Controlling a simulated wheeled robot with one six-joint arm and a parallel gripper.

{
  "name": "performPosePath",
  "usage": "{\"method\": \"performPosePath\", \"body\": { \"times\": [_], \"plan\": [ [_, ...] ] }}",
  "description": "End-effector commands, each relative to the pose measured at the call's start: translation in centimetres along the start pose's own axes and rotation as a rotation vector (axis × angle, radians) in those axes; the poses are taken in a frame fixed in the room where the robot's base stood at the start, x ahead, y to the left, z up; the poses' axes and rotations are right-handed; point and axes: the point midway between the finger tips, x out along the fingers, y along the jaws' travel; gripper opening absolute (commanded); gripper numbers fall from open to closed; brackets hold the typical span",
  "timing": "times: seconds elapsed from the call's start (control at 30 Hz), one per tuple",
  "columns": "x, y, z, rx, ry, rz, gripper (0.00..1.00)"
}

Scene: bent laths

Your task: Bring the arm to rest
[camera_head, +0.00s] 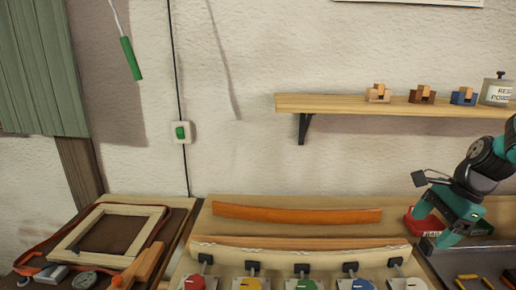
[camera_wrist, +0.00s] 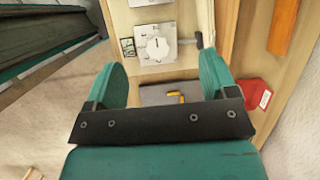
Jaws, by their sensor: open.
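My gripper (camera_head: 428,230) is at the right of the head view, above the right end of the bench and in front of a red box (camera_head: 427,222). Its teal fingers are spread apart with nothing between them. In the wrist view my gripper (camera_wrist: 162,78) also shows open and empty, with a dark grey surface and a yellow-handled tool below the gap. An orange bent lath (camera_head: 300,215) lies at the back of the bench, left of my gripper. A second lath (camera_head: 300,243) lies along the row of clamps in front of it.
Several clamps with coloured knobs (camera_head: 303,284) line the bench front. A wooden shelf (camera_head: 340,104) with small blocks and a grey weight hangs above. A wooden frame (camera_head: 75,240) lies at left. Yellow-handled pliers (camera_head: 467,279) lie at lower right.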

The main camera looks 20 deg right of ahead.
Motion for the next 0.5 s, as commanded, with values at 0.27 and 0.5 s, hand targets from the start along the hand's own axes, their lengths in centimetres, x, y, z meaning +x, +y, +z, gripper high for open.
{"method": "performPosePath", "body": {
  "times": [0.27,0.5],
  "plan": [
    [1.4,2.4,19.6,-1.073,-0.054,0.089,0.79],
    [1.4,11.4,30.0,-1.921,-0.169,0.112,0.79]
  ]
}}
